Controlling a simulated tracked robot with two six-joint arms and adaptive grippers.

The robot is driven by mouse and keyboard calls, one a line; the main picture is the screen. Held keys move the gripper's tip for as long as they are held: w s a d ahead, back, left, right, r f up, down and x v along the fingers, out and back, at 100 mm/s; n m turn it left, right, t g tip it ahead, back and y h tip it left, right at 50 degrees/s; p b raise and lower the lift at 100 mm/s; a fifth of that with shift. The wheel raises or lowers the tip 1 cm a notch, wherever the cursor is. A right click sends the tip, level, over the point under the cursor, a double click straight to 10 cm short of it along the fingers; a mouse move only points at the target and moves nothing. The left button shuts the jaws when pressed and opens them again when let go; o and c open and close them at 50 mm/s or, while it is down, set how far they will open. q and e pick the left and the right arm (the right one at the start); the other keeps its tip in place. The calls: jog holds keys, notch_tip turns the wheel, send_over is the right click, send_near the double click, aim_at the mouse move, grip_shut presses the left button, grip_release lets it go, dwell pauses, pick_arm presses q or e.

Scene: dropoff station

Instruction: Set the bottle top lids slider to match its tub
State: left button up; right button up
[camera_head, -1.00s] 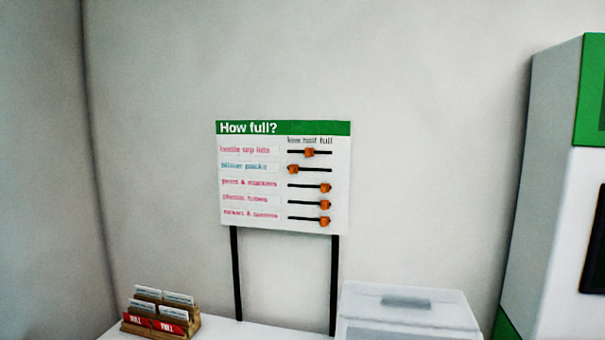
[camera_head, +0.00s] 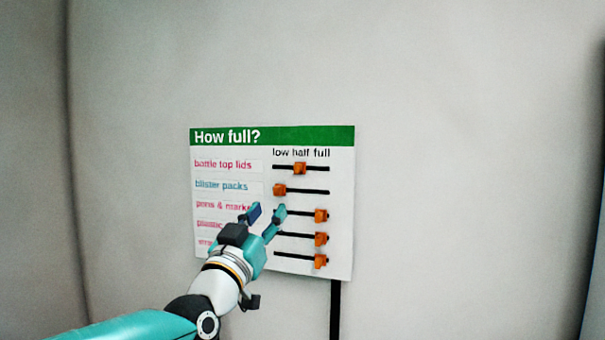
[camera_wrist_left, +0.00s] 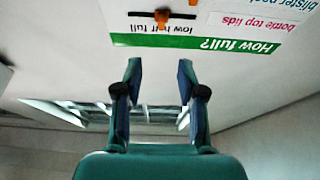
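The "How full?" board (camera_head: 265,136) stands upright against the wall in the head view. Its top row, bottle top lids, has an orange slider knob (camera_head: 299,168) at the middle of its black track, under "half". The blister packs knob (camera_head: 279,190) is at the left end, under "low". My left gripper (camera_head: 267,211) is in front of the board, below that knob, open and empty. In the left wrist view the board (camera_wrist_left: 200,42) appears upside down, with the bottle top lids knob (camera_wrist_left: 161,17) beyond the open fingers (camera_wrist_left: 157,72). No tub is in view. My right gripper is not in view.
Three lower knobs, such as the pens and markers knob (camera_head: 321,215), sit at the right ends of their tracks. My left arm hides part of the lower labels. The wall (camera_head: 450,150) right of the board is clear.

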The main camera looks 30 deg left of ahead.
aim_at(296, 168)
pick_arm(q)
jog(key=p+x, duration=0.2)
jog(key=x, duration=0.3)
jog(key=p+x, duration=0.3)
jog(key=x, duration=0.3)
jog(key=p+x, duration=0.3)
jog(key=x, duration=0.2)
jog(key=shift+w+a+r, duration=0.1)
jog(key=shift+a+r, duration=0.1)
jog(key=shift+r, duration=0.15)
jog(key=shift+w+a+p, duration=0.1)
jog(key=shift+w+p, duration=0.2)
jog(key=shift+w, duration=0.1)
jog(key=shift+r, duration=0.1)
grip_shut()
